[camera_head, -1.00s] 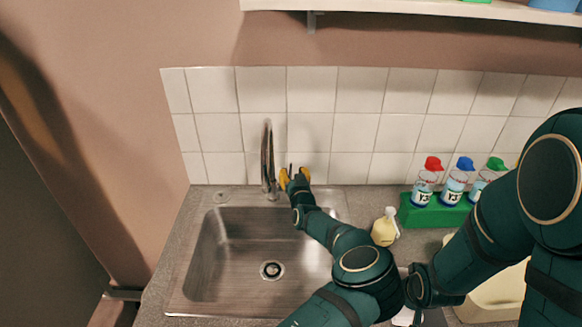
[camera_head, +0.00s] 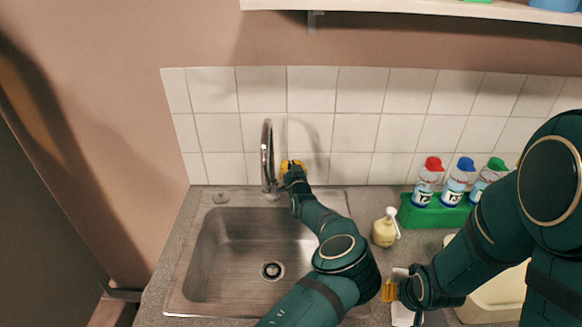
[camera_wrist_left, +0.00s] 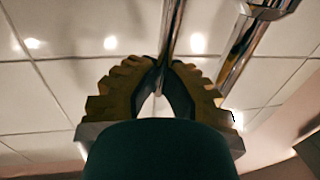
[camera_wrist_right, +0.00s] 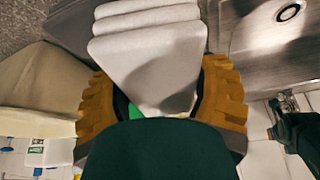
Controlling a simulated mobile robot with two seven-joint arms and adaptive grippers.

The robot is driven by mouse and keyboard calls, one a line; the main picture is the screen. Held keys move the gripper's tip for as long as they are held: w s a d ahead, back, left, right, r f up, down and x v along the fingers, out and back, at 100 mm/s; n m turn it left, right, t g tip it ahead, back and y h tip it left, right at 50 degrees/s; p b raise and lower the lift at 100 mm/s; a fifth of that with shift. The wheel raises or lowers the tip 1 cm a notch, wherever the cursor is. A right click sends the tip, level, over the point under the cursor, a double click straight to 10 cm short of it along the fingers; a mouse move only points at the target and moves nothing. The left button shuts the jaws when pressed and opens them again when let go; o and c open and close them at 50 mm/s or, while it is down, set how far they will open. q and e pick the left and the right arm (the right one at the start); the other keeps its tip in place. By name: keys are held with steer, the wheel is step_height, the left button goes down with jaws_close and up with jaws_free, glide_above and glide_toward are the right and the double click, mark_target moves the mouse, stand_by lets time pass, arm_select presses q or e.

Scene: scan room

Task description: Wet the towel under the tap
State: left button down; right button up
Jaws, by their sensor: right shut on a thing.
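The chrome tap (camera_head: 267,160) stands behind the steel sink (camera_head: 215,262); no water shows from it. My left gripper (camera_head: 292,165) is just right of the tap. In the left wrist view its fingertips (camera_wrist_left: 162,64) are nearly together at a thin chrome rod (camera_wrist_left: 171,25), seemingly the tap's lever; whether they grip it I cannot tell. The thicker tap pipe (camera_wrist_left: 240,55) is to the right. My right gripper (camera_head: 389,290), right of the sink, is shut on the white folded towel (camera_wrist_right: 150,50), which partly shows in the head view (camera_head: 402,312).
A yellow soap bottle (camera_head: 385,230) stands right of the sink. A green rack (camera_head: 430,214) holds bottles with red, blue and green caps by the tiled wall. A cream basin (camera_head: 490,295) is at the right, partly behind my right arm. The sink basin is empty.

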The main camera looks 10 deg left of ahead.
arm_select(q)
steer(key=shift+a, duration=0.1)
steer(key=shift+s+a+f, duration=0.1)
steer(key=shift+a, duration=0.05)
steer(key=c, duration=1)
jaws_free()
steer(key=shift+d, duration=0.45)
steer(key=shift+c, duration=0.2)
steer(key=shift+a, duration=0.35)
steer(key=shift+s+d, duration=0.3)
steer(key=shift+d, duration=0.05)
steer(key=v, duration=1.1)
steer(key=shift+s, duration=0.2)
steer(key=shift+a+f, duration=0.1)
steer(key=shift+a, duration=0.1)
